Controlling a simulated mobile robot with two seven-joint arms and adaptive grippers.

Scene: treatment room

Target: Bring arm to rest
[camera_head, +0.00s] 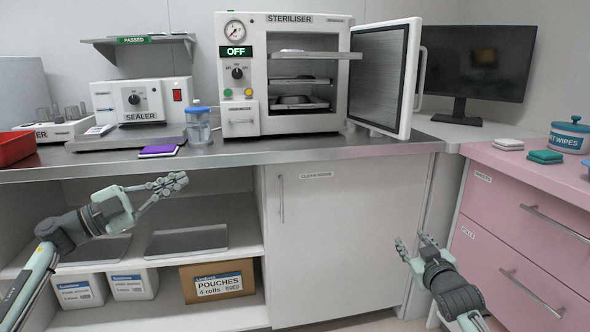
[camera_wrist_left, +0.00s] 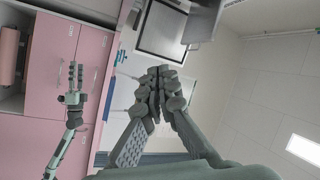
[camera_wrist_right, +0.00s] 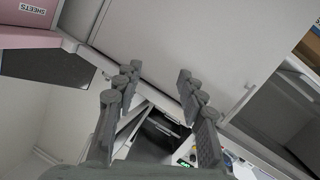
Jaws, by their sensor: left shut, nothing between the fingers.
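My left gripper (camera_head: 165,187) is raised in front of the counter's front edge, below the purple pad. Its fingers are together and empty; they also meet in the left wrist view (camera_wrist_left: 158,88). My right gripper (camera_head: 413,247) is lower, in front of the white cabinet near the pink drawers. Its fingers stand apart with nothing between them in the right wrist view (camera_wrist_right: 155,95). Both grippers are clear of the furniture in the head view.
The steriliser (camera_head: 262,95) stands on the counter with its door (camera_head: 383,75) open to the right. Left of it are a jug (camera_head: 198,125), a purple pad (camera_head: 159,152), a sealer (camera_head: 140,100) and a red tray (camera_head: 15,147). Pink drawers (camera_head: 520,215) flank the right.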

